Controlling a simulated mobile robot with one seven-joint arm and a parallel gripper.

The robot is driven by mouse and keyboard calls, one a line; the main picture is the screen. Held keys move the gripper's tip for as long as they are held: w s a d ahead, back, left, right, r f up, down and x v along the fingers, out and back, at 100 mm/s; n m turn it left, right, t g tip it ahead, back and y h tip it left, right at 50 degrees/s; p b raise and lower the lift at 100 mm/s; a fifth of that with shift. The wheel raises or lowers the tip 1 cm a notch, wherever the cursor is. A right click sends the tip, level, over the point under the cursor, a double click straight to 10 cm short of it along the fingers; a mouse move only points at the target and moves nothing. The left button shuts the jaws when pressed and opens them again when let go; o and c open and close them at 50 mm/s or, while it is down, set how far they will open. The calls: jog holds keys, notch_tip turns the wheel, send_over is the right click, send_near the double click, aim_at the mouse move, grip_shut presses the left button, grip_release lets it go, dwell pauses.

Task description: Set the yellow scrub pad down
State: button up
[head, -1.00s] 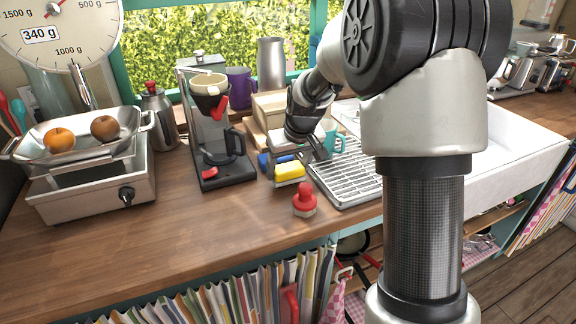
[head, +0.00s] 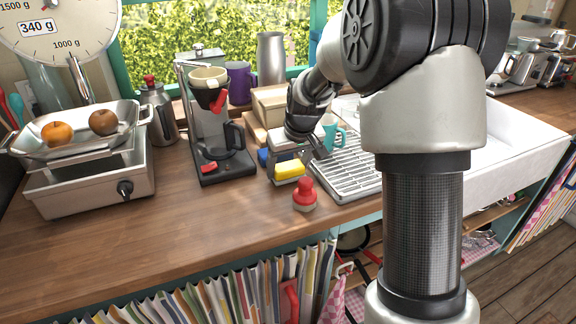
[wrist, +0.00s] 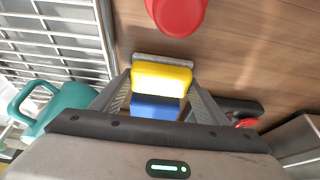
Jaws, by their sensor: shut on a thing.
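The yellow scrub pad (head: 290,169) is at the counter's middle, left of the metal drying rack. In the wrist view the yellow pad (wrist: 162,77) sits between my two fingertips. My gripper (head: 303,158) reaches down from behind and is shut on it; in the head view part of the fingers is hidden. A grey strip shows along the pad's far edge in the wrist view. A blue block (wrist: 155,107) lies directly behind the yellow pad, and its edge shows in the head view (head: 263,157). I cannot tell whether the pad touches the surface below.
A red-knobbed object (head: 305,194) stands just in front of the pad. A coffee maker (head: 222,175) is left, the drying rack (head: 347,172) right, with a teal mug (head: 333,136) behind. Bare wooden counter (head: 225,212) lies to the front left.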

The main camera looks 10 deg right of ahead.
jog(key=shift+f, duration=0.25)
jog(key=o, duration=1.5)
jog(key=shift+r, duration=0.1)
jog(key=p+v, duration=0.1)
jog(key=v, duration=1.6)
jog(key=shift+r, duration=0.15)
jog(key=shift+c, duration=0.3)
grip_shut()
